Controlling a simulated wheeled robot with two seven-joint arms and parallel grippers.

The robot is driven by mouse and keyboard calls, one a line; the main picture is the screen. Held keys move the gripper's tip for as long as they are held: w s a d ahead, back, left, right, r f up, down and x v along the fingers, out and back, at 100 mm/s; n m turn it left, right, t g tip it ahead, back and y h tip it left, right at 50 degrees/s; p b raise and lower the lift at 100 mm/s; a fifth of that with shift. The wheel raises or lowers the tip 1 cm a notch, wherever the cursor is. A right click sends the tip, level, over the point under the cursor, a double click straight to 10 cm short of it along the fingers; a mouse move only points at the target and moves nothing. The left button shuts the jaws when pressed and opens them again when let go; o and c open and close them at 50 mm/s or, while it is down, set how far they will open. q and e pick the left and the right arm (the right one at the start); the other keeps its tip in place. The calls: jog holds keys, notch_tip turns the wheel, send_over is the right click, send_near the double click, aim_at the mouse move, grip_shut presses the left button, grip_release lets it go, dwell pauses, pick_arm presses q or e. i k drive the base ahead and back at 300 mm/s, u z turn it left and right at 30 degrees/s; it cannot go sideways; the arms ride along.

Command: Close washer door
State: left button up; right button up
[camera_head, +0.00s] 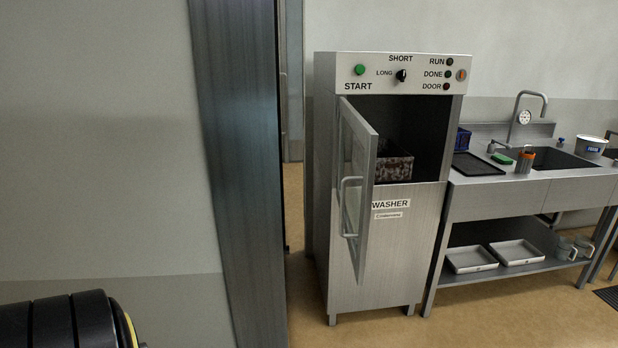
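The washer (384,255) is a tall steel cabinet in the middle of the head view, labelled WASHER. Its door (355,190) is hinged on the left and stands open, swung out toward me, with a glass pane and a bar handle (345,208) on its outer face. Inside the dark chamber, a brown patterned basket or load (395,165) shows, partly hidden by the door. Neither gripper is in view. A black rounded part at the lower left seems to be my own arm.
A steel doorway edge or post (240,170) stands close on the left, beside a grey wall. A sink bench (530,188) with a black tray, an orange container and a tap adjoins the washer on the right. The tan floor (400,332) before the washer is clear.

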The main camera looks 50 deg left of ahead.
aim_at(354, 122)
jog(key=u, duration=1.35)
